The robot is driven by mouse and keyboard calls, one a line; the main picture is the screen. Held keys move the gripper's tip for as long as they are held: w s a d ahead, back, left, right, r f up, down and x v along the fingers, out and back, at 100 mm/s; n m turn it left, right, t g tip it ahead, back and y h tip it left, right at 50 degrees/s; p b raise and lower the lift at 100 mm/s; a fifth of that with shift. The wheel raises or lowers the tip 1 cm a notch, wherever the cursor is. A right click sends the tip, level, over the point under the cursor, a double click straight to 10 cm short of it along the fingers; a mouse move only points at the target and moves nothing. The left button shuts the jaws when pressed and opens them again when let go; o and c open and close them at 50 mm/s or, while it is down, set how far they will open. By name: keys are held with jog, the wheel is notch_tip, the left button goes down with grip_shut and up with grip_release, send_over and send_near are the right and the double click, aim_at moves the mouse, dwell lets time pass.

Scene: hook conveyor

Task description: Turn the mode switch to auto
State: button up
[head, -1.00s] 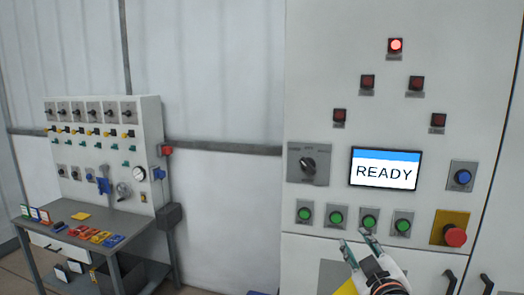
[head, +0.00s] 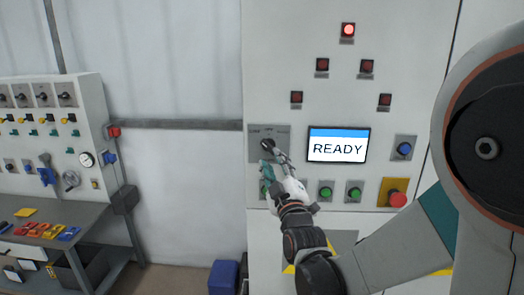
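The mode switch (head: 267,144) is a dark rotary knob on a grey plate (head: 282,130) at the left of the white control cabinet. Small labels run along the top of the plate, too small to read. My gripper (head: 271,156) is right at the knob, seen from behind, with its fingers apart near the knob's lower right side. Whether a finger touches the knob I cannot tell. The knob is partly covered by the fingers, so its exact pointing direction is unclear. The screen (head: 338,146) beside it reads READY.
Green buttons (head: 326,190) sit below the plate, some hidden by my gripper. A blue button (head: 404,149) and a red emergency stop (head: 397,199) are at the right. One red lamp (head: 348,30) is lit above. A workbench (head: 70,216) stands at the left.

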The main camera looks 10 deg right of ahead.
aim_at(269, 150)
jog(key=shift+x, duration=2.75)
jog(key=shift+c, duration=0.5)
grip_shut()
